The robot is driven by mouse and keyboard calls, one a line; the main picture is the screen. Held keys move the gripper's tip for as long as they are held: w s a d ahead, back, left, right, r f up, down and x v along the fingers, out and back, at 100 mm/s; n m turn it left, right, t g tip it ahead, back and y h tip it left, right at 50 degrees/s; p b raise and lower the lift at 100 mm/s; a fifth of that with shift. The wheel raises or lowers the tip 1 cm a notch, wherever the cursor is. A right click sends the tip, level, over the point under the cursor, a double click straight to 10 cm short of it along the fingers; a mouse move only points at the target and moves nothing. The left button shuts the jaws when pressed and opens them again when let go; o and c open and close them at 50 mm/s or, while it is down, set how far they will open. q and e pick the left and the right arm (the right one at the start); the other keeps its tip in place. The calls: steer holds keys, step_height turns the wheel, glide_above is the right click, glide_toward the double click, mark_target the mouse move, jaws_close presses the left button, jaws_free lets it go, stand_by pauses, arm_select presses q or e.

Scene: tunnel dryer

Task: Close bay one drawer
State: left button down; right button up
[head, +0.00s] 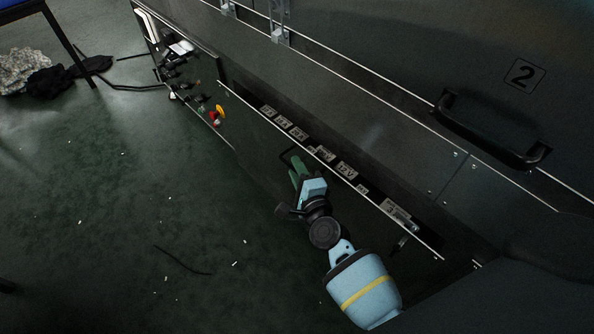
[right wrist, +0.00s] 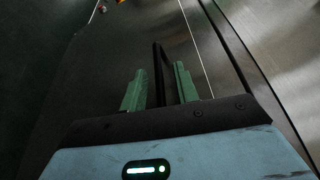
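The drawer (head: 258,150) low on the dark machine stands partly open. A gap behind its bright top edge shows several labelled items inside. Its dark handle (head: 287,155) is on the front face. My right gripper (head: 298,170) is at the handle, its green fingers pointing to the drawer front. In the right wrist view, the black handle bar (right wrist: 160,72) shows between the two parted fingers (right wrist: 158,88), with room on both sides. Whether a finger touches it is unclear. The drawer's front (right wrist: 100,65) fills the left of that view. My left gripper is not in view.
A control panel with a red and yellow button (head: 217,114) is left of the drawer. A large black handle (head: 490,135) marked 2 is on the upper panel. The green floor (head: 130,210) is mostly clear, with scraps and dark cloth (head: 65,80) far left.

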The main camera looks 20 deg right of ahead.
mark_target(314, 168)
steer(key=shift+c, duration=0.2)
jaws_close()
steer(key=d, duration=0.1)
steer(key=w+d, duration=0.1)
steer(key=d, duration=0.2)
steer(key=shift+w+d, duration=0.25)
steer(key=shift+o, duration=0.2)
jaws_free()
steer(key=shift+a, duration=0.1)
